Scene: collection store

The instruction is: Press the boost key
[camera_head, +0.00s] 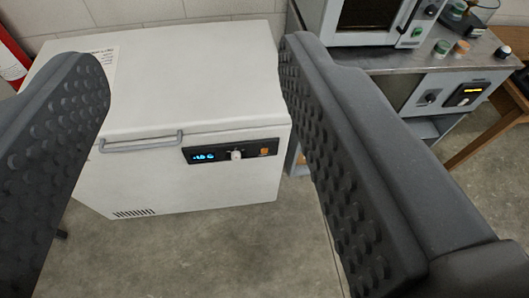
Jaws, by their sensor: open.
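A white chest freezer (190,80) stands on the floor between my gripper's fingers in the picture. Its front has a black control panel (222,151) with a blue lit display (203,156), a pale knob (236,155) and a small orange key (264,151) at the right end. No label can be read on the orange key, so I cannot confirm that it is the boost key. My gripper (195,75) is open and empty, with its dark studded fingers wide apart. The panel lies beyond the fingers and nothing touches it.
A grey metal bench (440,62) stands to the right, with a boxy appliance (370,22) and several coloured knobs on top. A wooden table (490,130) is at the far right. A red object (12,60) is at the left edge. The concrete floor (230,245) before the freezer is clear.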

